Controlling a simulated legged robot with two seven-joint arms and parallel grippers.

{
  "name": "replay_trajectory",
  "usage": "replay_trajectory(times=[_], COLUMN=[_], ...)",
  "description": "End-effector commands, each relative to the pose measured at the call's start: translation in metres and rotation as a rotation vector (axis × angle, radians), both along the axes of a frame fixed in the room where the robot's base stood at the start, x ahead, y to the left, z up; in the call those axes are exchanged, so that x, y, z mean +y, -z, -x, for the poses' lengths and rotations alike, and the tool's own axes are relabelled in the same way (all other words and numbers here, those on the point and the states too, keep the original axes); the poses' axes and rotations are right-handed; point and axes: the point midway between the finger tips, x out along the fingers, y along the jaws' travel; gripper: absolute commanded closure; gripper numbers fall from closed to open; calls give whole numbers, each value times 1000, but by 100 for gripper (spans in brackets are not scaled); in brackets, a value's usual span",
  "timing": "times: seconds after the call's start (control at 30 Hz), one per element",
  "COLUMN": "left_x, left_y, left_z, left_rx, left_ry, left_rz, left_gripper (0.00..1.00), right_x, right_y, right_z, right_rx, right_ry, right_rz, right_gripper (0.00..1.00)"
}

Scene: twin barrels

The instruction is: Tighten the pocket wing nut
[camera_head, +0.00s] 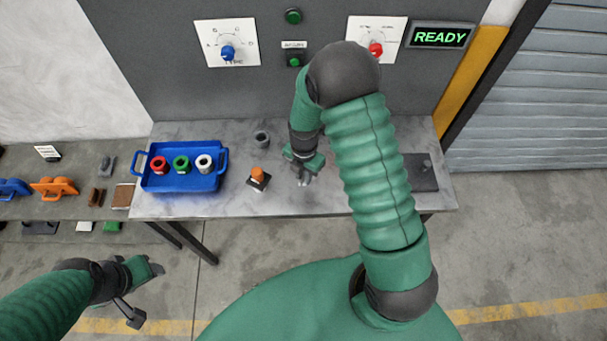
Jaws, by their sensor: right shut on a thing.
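My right gripper (303,178) is low over the middle of the grey table, its fingers pointing down. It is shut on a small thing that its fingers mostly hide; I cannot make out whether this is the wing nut. No wing nut shows clearly elsewhere. My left gripper (151,269) hangs over the floor in front of the table, away from the objects. I cannot tell whether its fingers are apart.
A blue tray (151,182) holds a red, a green and a white ring-like part. An orange-topped piece on a dark base (258,178), a grey cup-like part (262,138) and a dark plate (422,181) are on the table (230,207). The display (440,36) reads READY.

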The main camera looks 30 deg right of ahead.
Motion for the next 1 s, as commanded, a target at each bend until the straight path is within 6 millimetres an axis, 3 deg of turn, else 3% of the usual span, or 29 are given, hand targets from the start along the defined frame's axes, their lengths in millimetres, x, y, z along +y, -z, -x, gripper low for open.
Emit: replay_trajectory(times=[1.0], left_x=[0], left_y=[-6], left_z=[0], left_rx=[0], left_ry=[0], left_rz=[0], left_gripper=[45], right_x=[-5], right_y=[-2], right_z=[-3], right_rx=[-15], right_ry=[947], right_rz=[2], right_gripper=[100])
